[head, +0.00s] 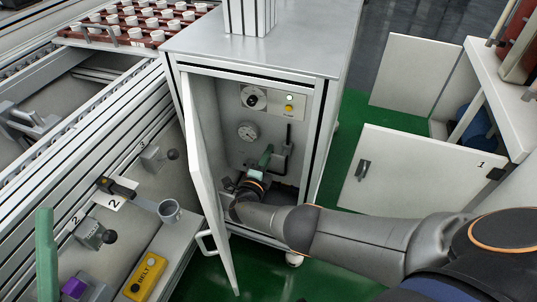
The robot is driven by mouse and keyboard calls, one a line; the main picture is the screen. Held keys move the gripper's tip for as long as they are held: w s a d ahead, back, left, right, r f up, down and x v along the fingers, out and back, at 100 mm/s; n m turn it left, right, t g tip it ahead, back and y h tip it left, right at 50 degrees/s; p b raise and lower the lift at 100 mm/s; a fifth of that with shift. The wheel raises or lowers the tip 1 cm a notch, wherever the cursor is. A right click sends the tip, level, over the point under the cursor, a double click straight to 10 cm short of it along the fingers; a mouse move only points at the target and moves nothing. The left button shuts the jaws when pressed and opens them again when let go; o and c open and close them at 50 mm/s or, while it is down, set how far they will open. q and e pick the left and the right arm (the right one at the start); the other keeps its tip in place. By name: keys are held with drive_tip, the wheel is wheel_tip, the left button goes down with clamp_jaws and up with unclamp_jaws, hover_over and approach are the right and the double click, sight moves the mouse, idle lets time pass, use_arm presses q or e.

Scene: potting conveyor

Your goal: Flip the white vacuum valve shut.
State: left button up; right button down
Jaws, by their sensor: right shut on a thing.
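My right gripper (265,158) reaches through the open door into the grey cabinet (326,70) and is low in front of its back panel. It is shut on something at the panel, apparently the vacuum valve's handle. The gripper hides most of that spot, so the valve's white part and its angle cannot be made out. A round gauge (247,131) is just above and left of the gripper. My left gripper does not show.
The cabinet door (207,180) stands open on the left, close to my right arm. A dark knob (253,98) and a yellow button (289,108) are higher on the panel. Left is the conveyor frame with a yellow BELT control box (146,277). Green floor lies right of the cabinet.

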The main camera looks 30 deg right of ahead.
drive_tip(key=shift+f, duration=0.1)
drive_tip(key=c, duration=0.8)
unclamp_jaws()
